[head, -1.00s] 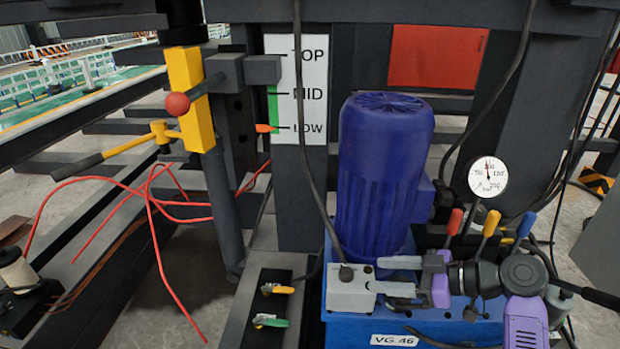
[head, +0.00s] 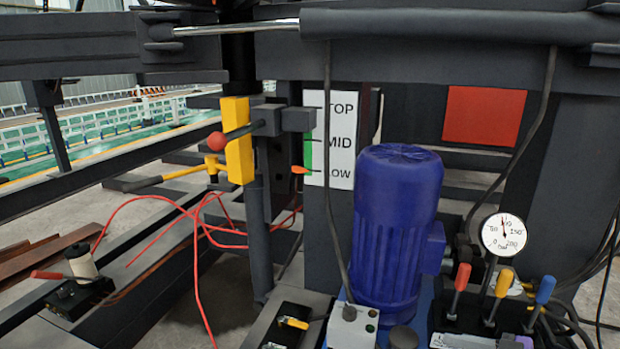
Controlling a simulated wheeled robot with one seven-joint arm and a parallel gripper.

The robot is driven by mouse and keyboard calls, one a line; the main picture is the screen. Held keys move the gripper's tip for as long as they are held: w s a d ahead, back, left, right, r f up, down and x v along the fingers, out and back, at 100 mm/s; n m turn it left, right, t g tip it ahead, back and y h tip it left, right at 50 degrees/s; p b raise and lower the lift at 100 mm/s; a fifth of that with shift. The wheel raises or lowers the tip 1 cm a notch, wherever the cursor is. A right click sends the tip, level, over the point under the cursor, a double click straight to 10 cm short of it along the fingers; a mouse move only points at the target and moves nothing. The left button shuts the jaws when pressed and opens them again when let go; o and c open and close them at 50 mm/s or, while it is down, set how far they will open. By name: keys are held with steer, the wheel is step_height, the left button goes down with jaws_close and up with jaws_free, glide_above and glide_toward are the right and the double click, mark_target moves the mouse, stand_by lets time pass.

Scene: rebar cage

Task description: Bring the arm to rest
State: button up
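Only slivers of my arm's end show at the bottom edge of the head view. They are a light grey piece (head: 456,341) and a purple piece (head: 526,342), right of the blue motor. My fingertips are cut off by the frame edge, so I cannot see whether they are open or hold anything.
Red hoses (head: 195,235) lie left.

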steer(key=w+d+r+m+t+h, duration=0.2)
steer(key=w+d+m+t+h, duration=0.25)
steer(key=d+m, duration=0.3)
steer(key=s+d+f+m+t+h, duration=0.1)
steer(key=s+f+m+h, duration=0.15)
steer(key=s+h, duration=0.2)
steer(key=s+f+m+t+h, duration=0.1)
steer(key=s+f+m+h, duration=0.15)
steer(key=s, duration=0.25)
steer(key=s+a+r+n, duration=0.1)
steer(key=s+a, duration=0.4)
steer(key=s, duration=0.7)
steer(key=s+a+r+n+y, duration=0.1)
steer(key=s+a, duration=0.4)
steer(key=s, duration=0.6)
steer(key=s+a+r+n, duration=0.1)
steer(key=s+a, duration=0.4)
steer(key=s, duration=0.7)
step_height(320, 180, up, 25)
steer(key=p, duration=2.5)
steer(key=shift+w+d+p, duration=0.15)
steer(key=shift+w+p, duration=0.15)
steer(key=shift+p, duration=0.05)
